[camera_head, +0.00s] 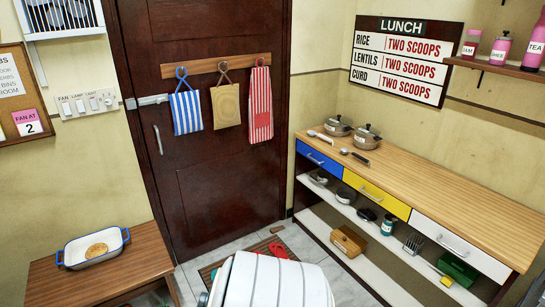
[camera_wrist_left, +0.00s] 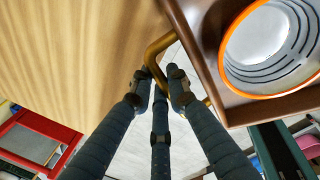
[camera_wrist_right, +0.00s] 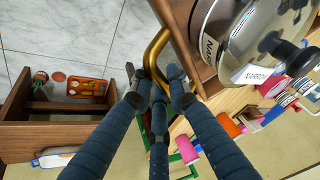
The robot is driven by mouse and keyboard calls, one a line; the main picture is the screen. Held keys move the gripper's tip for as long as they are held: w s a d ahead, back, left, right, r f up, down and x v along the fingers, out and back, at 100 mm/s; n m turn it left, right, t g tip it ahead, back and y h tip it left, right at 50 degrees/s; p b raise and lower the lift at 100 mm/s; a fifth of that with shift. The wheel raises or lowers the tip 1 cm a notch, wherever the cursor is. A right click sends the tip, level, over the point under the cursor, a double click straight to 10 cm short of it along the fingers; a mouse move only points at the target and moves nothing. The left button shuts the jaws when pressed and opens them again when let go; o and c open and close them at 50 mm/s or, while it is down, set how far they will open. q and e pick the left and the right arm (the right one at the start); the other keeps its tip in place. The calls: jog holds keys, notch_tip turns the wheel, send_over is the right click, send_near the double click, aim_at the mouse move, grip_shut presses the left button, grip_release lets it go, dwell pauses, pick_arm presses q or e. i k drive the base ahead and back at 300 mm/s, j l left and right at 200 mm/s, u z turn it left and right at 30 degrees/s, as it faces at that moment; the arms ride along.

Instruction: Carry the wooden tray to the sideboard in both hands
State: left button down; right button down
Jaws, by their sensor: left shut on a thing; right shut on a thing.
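The wooden tray shows in part in the left wrist view (camera_wrist_left: 270,111) and in the right wrist view (camera_wrist_right: 177,27). It carries an orange-rimmed bowl or pot (camera_wrist_left: 272,40) near my left gripper and a shiny metal vessel (camera_wrist_right: 255,45) labelled "NARROW" near my right. My left gripper (camera_wrist_left: 161,82) is shut on one brass handle (camera_wrist_left: 151,55) of the tray. My right gripper (camera_wrist_right: 160,82) is shut on the other brass handle (camera_wrist_right: 152,52). Neither the tray nor my grippers show in the head view. A sideboard (camera_head: 440,185) with blue, yellow and white drawers stands at the right.
Lidded pots (camera_head: 367,137) and spoons occupy the sideboard's far left end; the rest of its top is clear. A low table (camera_head: 110,275) with a blue-rimmed dish (camera_head: 95,248) stands at the left. A mat (camera_head: 262,250) with red slippers lies before the dark door (camera_head: 230,175).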

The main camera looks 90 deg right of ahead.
aim_at(465, 200)
jog(key=z, duration=3.75)
jog(key=i+z, duration=0.55)
jog(key=i, duration=0.15)
